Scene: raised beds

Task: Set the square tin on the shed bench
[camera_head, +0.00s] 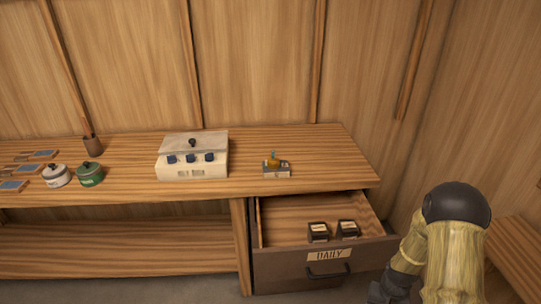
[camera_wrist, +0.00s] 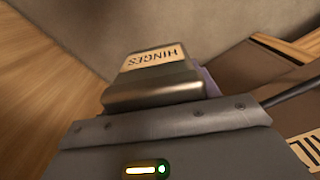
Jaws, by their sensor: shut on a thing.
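A metallic, box-shaped tin (camera_wrist: 160,90) with a cream label reading HINGES, upside down in the wrist view, is in my gripper (camera_wrist: 165,122). My gripper is shut on it. In the head view my arm comes down at the lower right, beside the open drawer; the held tin cannot be made out there. The wooden shed bench (camera_head: 300,142) runs along the back wall. Two small dark tins with pale labels, one on the left (camera_head: 318,233) and one on the right (camera_head: 348,230), sit inside the drawer.
The open drawer (camera_head: 285,270), labelled DAILY, juts out below the bench's right end. Bare bench top shows between the pots and box.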

